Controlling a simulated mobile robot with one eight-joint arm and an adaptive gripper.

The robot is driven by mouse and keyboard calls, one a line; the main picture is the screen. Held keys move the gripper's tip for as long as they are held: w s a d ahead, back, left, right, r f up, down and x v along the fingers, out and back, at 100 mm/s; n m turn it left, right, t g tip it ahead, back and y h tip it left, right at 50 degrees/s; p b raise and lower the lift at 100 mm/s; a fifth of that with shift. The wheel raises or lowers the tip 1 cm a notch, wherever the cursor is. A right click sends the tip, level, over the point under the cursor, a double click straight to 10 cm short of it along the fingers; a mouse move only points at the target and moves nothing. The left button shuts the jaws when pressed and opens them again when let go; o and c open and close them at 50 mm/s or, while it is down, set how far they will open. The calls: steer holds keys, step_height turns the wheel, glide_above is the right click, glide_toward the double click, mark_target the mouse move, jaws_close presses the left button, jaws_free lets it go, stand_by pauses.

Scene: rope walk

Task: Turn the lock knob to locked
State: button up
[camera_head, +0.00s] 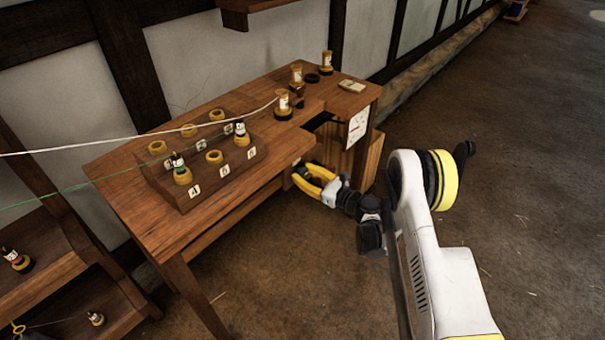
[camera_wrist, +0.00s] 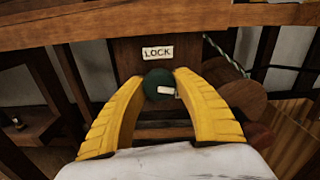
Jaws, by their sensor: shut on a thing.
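The lock knob (camera_wrist: 154,84) is a dark green round knob with a white bar marker that points to the right in the wrist view. It sits on a wooden panel under a label reading LOCK (camera_wrist: 158,53). My gripper (camera_wrist: 160,78) has yellow fingers, one on each side of the knob, and is shut on it. In the head view my gripper (camera_head: 305,178) reaches under the table's front edge, and the knob is hidden there behind the fingers.
A wooden workbench (camera_head: 120,185) stands above my gripper, its edge close over the fingers. A stepped rack (camera_head: 180,195) with several bobbins is on top. A white rope (camera_head: 150,147) and a green rope (camera_head: 95,180) cross to the left. The floor at right is clear.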

steer(key=n, duration=1)
steer(key=shift+n, duration=0.4)
steer(key=n, duration=0.5)
steer(key=shift+r, duration=0.1)
steer(key=shift+n, duration=2.3)
steer(key=shift+w, duration=0.1)
steer(key=o, duration=1.2)
